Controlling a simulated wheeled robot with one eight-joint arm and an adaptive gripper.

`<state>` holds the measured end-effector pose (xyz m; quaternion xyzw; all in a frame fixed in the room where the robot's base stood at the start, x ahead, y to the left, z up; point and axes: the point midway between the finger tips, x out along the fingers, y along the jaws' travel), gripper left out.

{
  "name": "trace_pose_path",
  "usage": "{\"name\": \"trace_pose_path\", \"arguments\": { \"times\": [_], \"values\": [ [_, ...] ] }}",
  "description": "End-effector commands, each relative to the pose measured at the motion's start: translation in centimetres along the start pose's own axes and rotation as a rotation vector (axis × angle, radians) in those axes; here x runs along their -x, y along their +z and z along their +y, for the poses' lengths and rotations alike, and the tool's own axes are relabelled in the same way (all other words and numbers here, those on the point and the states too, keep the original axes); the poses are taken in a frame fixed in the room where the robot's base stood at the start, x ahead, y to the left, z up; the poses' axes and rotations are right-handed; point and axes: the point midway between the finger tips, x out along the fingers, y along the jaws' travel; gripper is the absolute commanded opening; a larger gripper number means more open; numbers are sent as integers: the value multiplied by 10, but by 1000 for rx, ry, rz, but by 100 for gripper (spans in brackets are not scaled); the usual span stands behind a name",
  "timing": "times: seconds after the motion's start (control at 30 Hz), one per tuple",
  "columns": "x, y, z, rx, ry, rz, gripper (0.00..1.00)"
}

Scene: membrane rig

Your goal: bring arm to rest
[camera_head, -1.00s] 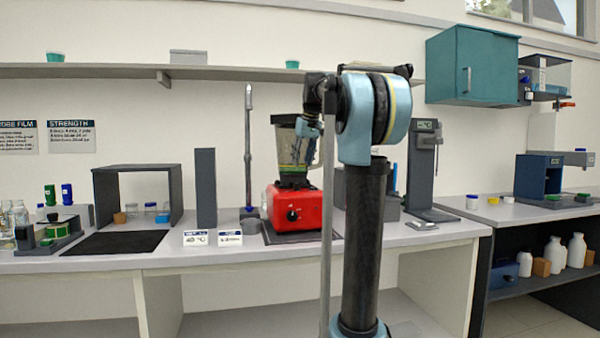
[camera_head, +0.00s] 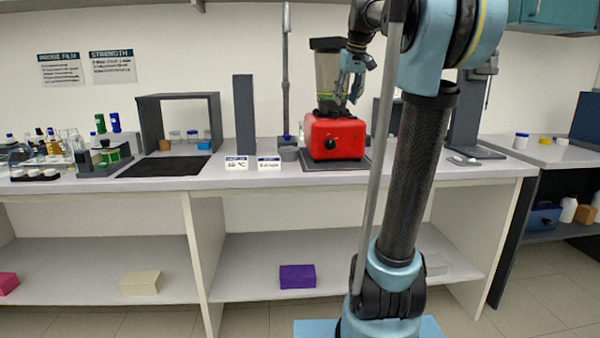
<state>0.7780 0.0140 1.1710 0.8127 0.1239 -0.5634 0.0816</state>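My arm stands upright at the right of centre in the head view. Its dark column rises to a light blue joint at the top. My gripper (camera_head: 350,90) hangs from the wrist and overlaps the jar of the red blender (camera_head: 335,137) in the picture. The gripper is small here and its fingers are hard to separate, so I cannot tell whether it is open or shut. No held object is visible. I cannot tell the distance between the gripper and the blender.
The bench (camera_head: 200,177) runs across the view, with a dark open-fronted box (camera_head: 180,97), a tall grey block (camera_head: 244,115) and a bottle rack (camera_head: 103,157). A lower shelf (camera_head: 230,265) holds a purple box (camera_head: 297,276). Floor shows at the bottom right.

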Motion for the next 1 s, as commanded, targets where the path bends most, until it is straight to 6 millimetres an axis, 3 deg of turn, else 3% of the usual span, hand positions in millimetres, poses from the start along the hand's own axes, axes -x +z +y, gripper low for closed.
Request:
{"name": "trace_pose_path", "arguments": {
  "times": [0.03,0.47,0.8,1.0],
  "values": [
    [-8,21,-5,-10,2,-7,39],
    [-91,190,-41,-111,29,-73,39],
    [-178,333,-66,-190,59,-122,39],
    [-230,409,-78,-234,75,-147,39]
  ]
}}
